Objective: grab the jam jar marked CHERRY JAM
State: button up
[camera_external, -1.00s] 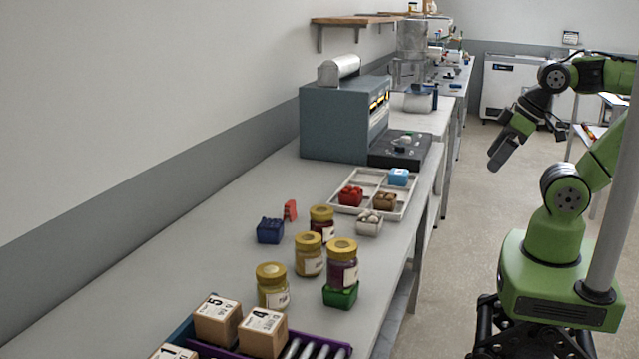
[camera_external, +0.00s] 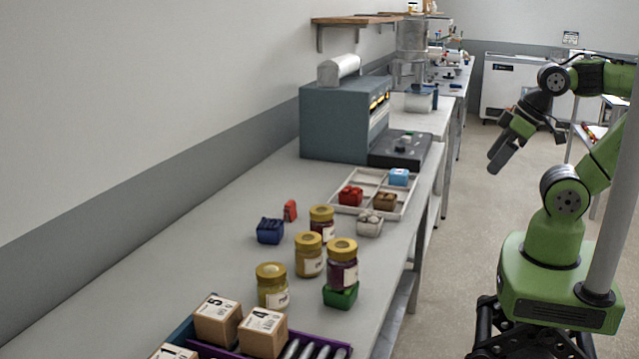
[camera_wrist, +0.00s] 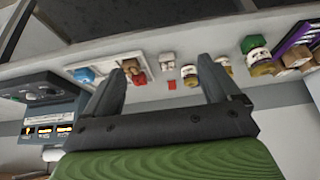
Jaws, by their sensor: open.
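Several jam jars with yellow lids stand on the long grey bench. One has dark red contents (camera_external: 321,227), one has dark purple contents (camera_external: 343,273), and two are yellowish, a middle one (camera_external: 309,262) and a near one (camera_external: 272,293). Labels are too small to read, so I cannot tell which says CHERRY JAM. My gripper (camera_external: 497,158) is open and empty, over the aisle right of the bench, well apart from the jars. In the wrist view, my gripper (camera_wrist: 160,68) shows spread fingers, with some jars beyond the right finger.
A white divided tray (camera_external: 399,211) holds small red, brown and blue items. A blue block (camera_external: 270,231) and a red piece (camera_external: 290,210) lie left of the jars. Numbered boxes (camera_external: 217,322) sit in a purple rack at the front. A grey machine (camera_external: 335,125) stands behind.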

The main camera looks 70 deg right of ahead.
jog(key=m+t+y+p, duration=0.6)
jog(key=m+y, duration=0.1)
jog(key=m, duration=2.2)
send_near(315, 217)
jog(key=s+d, duration=0.1)
jog(key=s+d+r, duration=0.1)
jog(key=s+d, duration=0.2)
jog(key=shift+r, duration=0.25)
jog(key=shift+w+d+f+m, duration=0.1)
jog(key=shift+w+d+m, duration=0.1)
jog(key=shift+d+m, duration=0.15)
jog(key=p+x, duration=0.1)
jog(key=x, duration=1.5)
jog(key=shift+s+f, duration=0.1)
jog(key=shift+d, duration=0.1)
